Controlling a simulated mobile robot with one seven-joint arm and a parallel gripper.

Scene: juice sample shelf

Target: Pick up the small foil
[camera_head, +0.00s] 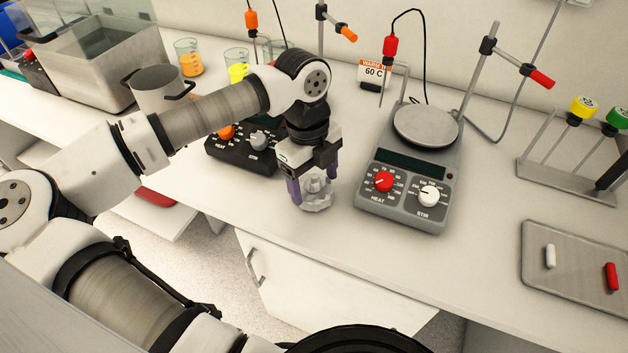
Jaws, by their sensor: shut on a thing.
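My gripper (313,179) points down at the front part of the bench, between the two hotplates. Its purple fingers are shut on the small foil (316,195), a crumpled silvery-grey piece. The foil sits between and below the fingertips, and the fingers hide part of it. I cannot tell whether the foil touches the bench top or is just above it.
A grey hotplate stirrer (408,185) stands close to the right of my gripper, and a black one (240,150) close to the left. A tray (580,268) with white and red stir bars lies at the right. Bare bench (440,262) lies in front.

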